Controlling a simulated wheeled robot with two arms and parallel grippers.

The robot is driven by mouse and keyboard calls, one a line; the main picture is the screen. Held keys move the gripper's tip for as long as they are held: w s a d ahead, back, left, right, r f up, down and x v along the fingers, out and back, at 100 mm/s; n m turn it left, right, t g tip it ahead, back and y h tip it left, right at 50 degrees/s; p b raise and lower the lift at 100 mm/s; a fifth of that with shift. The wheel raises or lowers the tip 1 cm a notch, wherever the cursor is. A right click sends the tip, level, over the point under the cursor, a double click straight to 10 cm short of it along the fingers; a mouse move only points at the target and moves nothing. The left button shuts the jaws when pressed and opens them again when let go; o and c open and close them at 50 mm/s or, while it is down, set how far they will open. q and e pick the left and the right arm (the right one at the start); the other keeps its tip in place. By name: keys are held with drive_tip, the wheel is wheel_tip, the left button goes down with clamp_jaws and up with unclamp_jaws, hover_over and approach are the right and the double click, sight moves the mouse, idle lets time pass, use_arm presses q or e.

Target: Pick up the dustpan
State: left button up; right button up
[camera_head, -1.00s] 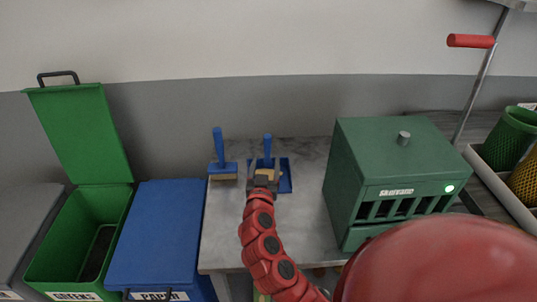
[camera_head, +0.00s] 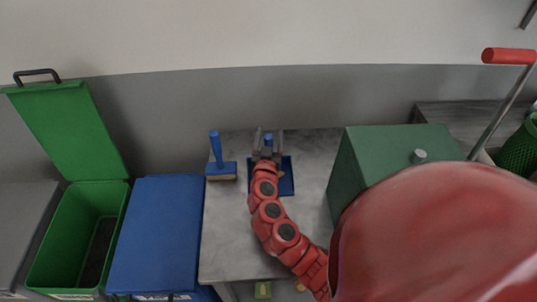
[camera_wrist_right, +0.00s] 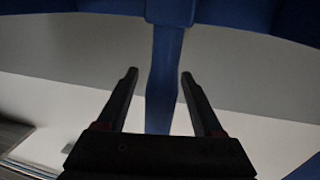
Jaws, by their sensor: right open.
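The blue dustpan (camera_head: 286,184) lies on the grey table at its back part, largely hidden behind my right gripper and arm. Its upright blue handle (camera_head: 268,139) shows between the fingers of my right gripper (camera_head: 268,137). In the right wrist view the blue handle (camera_wrist_right: 163,85) runs between the two open fingers of the gripper (camera_wrist_right: 160,78), with a gap on each side. A blue brush (camera_head: 219,168) with an upright handle stands to the left of the dustpan. My left gripper is not in view.
A green box (camera_head: 385,160) with a knob stands on the right of the table (camera_head: 230,240). A closed blue bin (camera_head: 155,230) and an open green bin (camera_head: 62,240) stand to the left. The table front is clear.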

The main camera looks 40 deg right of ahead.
drive_tip(key=shift+s+a+r, duration=0.1)
drive_tip(key=shift+s+a, duration=0.05)
drive_tip(key=shift+s, duration=0.05)
drive_tip(key=shift+r, duration=0.1)
drive_tip(key=shift+c, duration=0.7)
drive_tip(key=c, duration=0.5)
clamp_jaws()
